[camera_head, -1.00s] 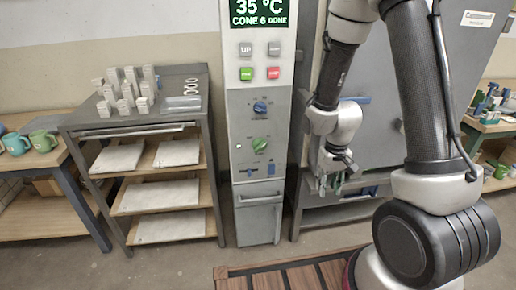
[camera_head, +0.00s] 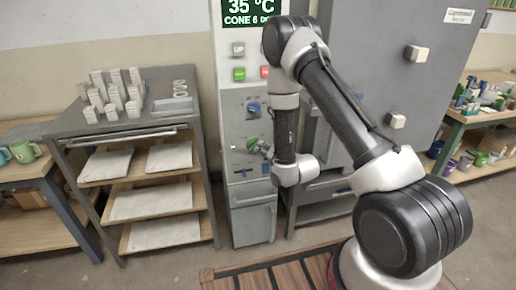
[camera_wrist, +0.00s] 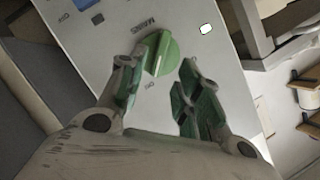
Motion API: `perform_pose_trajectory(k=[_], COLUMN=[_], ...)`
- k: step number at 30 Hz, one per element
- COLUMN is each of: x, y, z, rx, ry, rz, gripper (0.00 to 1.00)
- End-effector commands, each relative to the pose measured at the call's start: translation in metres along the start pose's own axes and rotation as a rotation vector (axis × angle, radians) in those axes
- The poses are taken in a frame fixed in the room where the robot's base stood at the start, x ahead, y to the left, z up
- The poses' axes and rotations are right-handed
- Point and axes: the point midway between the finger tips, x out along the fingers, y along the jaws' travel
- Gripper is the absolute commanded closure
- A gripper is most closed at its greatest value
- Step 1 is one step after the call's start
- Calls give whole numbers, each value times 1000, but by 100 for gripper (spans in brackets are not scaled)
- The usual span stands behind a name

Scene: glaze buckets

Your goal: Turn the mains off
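The mains switch is a round green knob (camera_wrist: 163,54) with a raised grip, on the light grey control panel (camera_wrist: 95,55). A MAINS label is printed beside it, with small lettering at its rim. It is partly visible in the head view (camera_head: 252,143), beside my gripper (camera_head: 266,151). In the wrist view my gripper (camera_wrist: 157,76) is open, with its two green-padded fingers apart. The left finger overlaps the knob's edge and the right finger is clear of it. I cannot tell whether either finger touches the knob.
A blue knob (camera_head: 253,108) sits above the green one, and blue sliders (camera_head: 242,171) sit below. A display (camera_head: 251,10) reads 35 °C. A grey cabinet (camera_head: 370,70) stands right of the panel; a shelf rack (camera_head: 128,130) stands left.

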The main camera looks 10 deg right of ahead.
Motion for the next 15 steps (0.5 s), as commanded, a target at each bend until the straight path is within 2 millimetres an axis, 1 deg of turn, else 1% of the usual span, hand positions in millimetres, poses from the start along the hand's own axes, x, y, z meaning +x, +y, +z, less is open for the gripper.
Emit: perform_pose_trajectory(k=[1,3,6,10,15], x=[9,21,36,48,51], y=[0,0,0,0,0], z=[0,0,0,0,0], rx=[-1,-1,-1,-1,-1], ry=[1,1,0,-1,-1], rz=[-2,-1,0,1,1], gripper=[66,66,66,66,66])
